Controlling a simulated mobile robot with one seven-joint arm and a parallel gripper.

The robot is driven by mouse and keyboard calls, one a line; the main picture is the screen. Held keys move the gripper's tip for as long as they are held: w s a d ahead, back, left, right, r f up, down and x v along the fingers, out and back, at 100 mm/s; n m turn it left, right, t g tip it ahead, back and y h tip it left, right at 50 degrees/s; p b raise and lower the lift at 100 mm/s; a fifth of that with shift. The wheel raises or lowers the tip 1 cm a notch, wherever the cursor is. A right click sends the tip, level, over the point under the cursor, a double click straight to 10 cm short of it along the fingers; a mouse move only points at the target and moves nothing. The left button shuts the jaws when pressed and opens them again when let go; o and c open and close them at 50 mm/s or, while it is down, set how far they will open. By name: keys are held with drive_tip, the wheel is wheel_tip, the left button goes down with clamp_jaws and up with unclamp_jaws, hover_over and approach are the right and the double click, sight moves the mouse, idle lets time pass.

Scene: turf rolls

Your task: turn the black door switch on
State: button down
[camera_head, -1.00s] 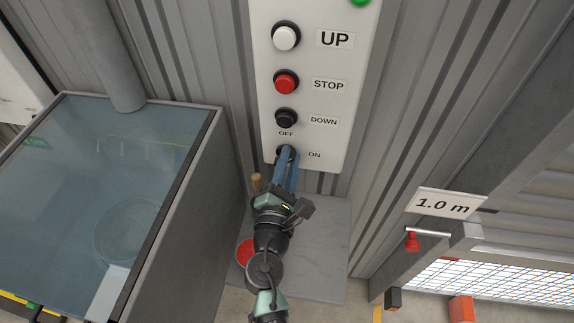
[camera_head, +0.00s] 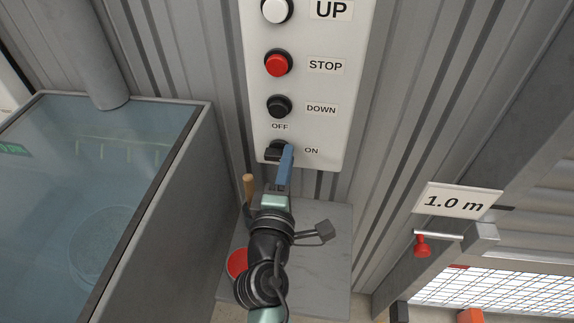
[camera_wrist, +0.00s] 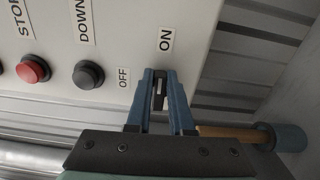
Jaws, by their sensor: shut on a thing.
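The black door switch (camera_head: 272,152) is at the bottom of the white control panel (camera_head: 340,120), with the OFF label above it and the ON label to its right. My gripper (camera_head: 286,152), with blue fingers, is at the switch and partly covers it. In the wrist view the two fingers (camera_wrist: 160,82) are closed on either side of the switch handle (camera_wrist: 158,92). The handle there lies in line with the ON label (camera_wrist: 165,40), while the OFF label (camera_wrist: 123,77) is to the left. The fingers hide the rest of the knob.
The black DOWN button (camera_head: 279,106) and red STOP button (camera_head: 278,63) sit above the switch. A glass-topped grey cabinet (camera_head: 160,200) stands left. A wooden handle (camera_head: 249,186) is beside my wrist, above a grey surface (camera_head: 325,265).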

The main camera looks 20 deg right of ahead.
drive_tip(key=shift+f+m, duration=0.1)
drive_tip(key=shift+m, duration=0.3)
drive_tip(key=c, duration=0.8)
unclamp_jaws()
drive_tip(key=b+v, duration=0.3)
drive_tip(key=v, duration=1)
